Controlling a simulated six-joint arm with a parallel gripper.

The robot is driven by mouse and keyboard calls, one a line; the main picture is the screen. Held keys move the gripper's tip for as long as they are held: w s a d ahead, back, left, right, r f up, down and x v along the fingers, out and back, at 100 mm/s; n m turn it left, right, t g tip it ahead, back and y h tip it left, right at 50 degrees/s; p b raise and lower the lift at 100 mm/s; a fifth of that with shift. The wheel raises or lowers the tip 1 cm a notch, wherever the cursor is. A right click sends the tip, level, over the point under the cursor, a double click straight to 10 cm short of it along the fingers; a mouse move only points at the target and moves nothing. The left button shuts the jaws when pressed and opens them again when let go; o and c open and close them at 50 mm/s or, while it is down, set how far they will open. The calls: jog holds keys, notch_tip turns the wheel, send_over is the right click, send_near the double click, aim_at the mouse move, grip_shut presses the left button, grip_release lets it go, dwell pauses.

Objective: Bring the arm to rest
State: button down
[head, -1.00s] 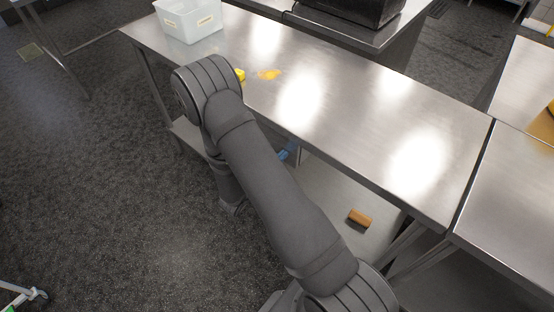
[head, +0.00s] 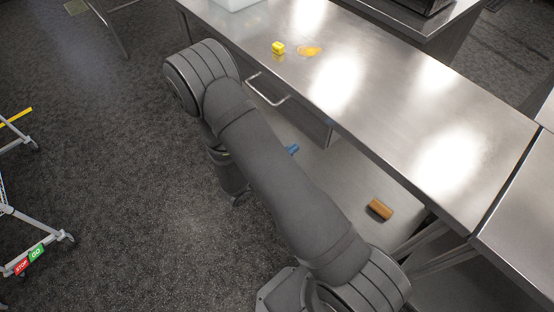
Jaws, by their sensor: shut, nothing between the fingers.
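My dark grey arm rises from the lower right of the head view to a bent elbow at the upper left, beside the steel table's near edge. Its forearm hangs down behind the upper arm. My gripper (head: 240,199) is at the low end of that forearm, over the dark floor, small and mostly hidden. It is shut and empty, apart from the table and the things on it.
The steel table (head: 400,110) carries a yellow block (head: 278,48), an orange-yellow patch (head: 309,51) and a white bin (head: 236,4). Its lower shelf (head: 335,185) holds a brown block (head: 380,209) and a blue item (head: 292,149). A wheeled frame (head: 38,228) stands left. The floor between is clear.

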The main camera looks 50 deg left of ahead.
aim_at(316, 131)
jog(key=s, duration=0.5)
jog(key=shift+s, duration=0.35)
jog(key=shift+w, duration=0.15)
jog(key=w, duration=1.3)
jog(key=shift+w, duration=0.35)
